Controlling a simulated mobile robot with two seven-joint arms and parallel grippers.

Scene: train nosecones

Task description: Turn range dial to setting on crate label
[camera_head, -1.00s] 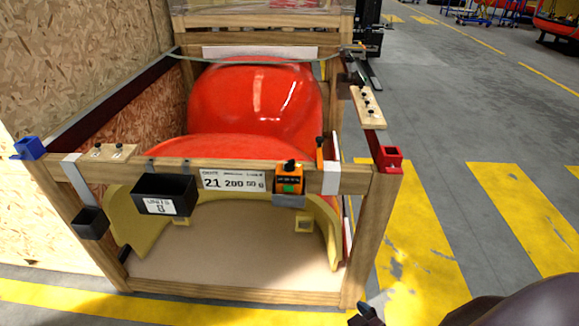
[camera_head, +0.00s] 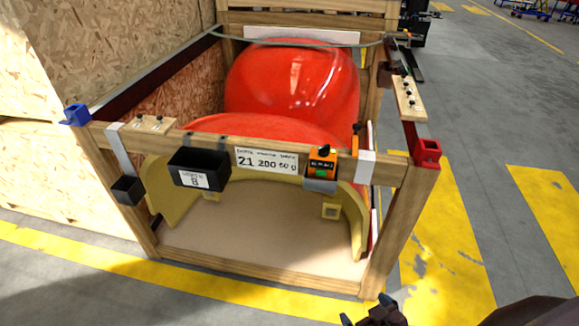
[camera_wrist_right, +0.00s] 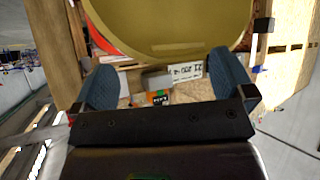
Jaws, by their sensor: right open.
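The wooden crate (camera_head: 270,272) holds red nosecones (camera_head: 300,82). Its white label (camera_head: 267,159) on the front beam reads "21 200" with smaller text that is hard to read. An orange device with a black dial on top (camera_head: 323,160) sits in a grey holder right of the label; the dial's setting is too small to read. In the right wrist view the orange device (camera_wrist_right: 158,98) and the label (camera_wrist_right: 186,71) show upside down between the fingers. My right gripper (camera_head: 375,312) is at the bottom edge, open and empty, in front of and below the crate. My left gripper is not in view.
A black bin (camera_head: 199,169) hangs left of the label. A blue bracket (camera_head: 76,115) and a red bracket (camera_head: 427,153) sit on the crate's front corners. The floor (camera_head: 470,130) to the right, with yellow stripes, is clear.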

